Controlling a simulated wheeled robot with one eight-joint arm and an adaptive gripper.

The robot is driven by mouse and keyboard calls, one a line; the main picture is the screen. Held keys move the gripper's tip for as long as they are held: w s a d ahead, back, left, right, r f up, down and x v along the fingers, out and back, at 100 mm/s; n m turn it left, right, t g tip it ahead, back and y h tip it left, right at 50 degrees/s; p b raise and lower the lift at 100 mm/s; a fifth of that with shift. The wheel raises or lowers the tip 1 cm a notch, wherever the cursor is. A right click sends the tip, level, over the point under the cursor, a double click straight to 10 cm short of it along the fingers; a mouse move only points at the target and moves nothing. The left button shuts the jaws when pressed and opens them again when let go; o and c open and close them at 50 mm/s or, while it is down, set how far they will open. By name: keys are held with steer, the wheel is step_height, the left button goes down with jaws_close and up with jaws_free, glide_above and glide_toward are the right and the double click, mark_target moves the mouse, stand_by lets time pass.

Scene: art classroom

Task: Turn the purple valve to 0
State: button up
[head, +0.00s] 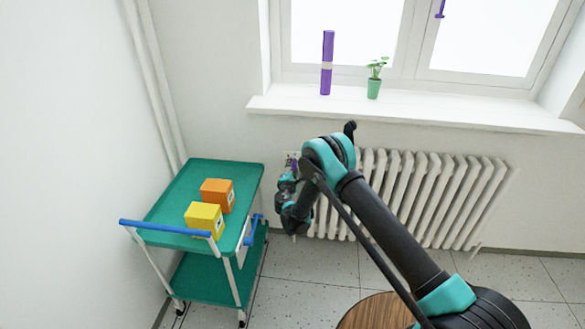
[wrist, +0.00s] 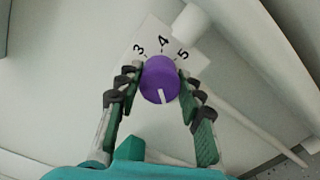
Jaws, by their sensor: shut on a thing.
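The purple valve (wrist: 158,78) is a round knob on a white dial plate (wrist: 150,35) in the wrist view. The numbers 3, 4 and 5 show on the plate above the knob; other marks are hidden. A white line on the knob points down in the picture, away from the 4. My gripper (wrist: 157,84) is shut on the valve, one finger at each side. In the head view a small purple bit of the valve (head: 295,165) shows at the radiator's left end, with my gripper (head: 288,184) at it, partly hidden by my arm.
The white radiator (head: 455,195) stands under the windowsill (head: 420,112), which holds a purple cylinder (head: 327,65) and a potted plant (head: 374,88). A green trolley (head: 178,190) with orange (head: 217,194) and yellow (head: 204,218) boxes stands left of my gripper. A round wooden top (head: 375,312) is below my arm.

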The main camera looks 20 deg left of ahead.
steer(key=shift+s, duration=0.1)
steer(key=o, duration=1.2)
steer(key=shift+c, duration=0.2)
steer(key=v, duration=0.7)
steer(key=shift+s, duration=0.2)
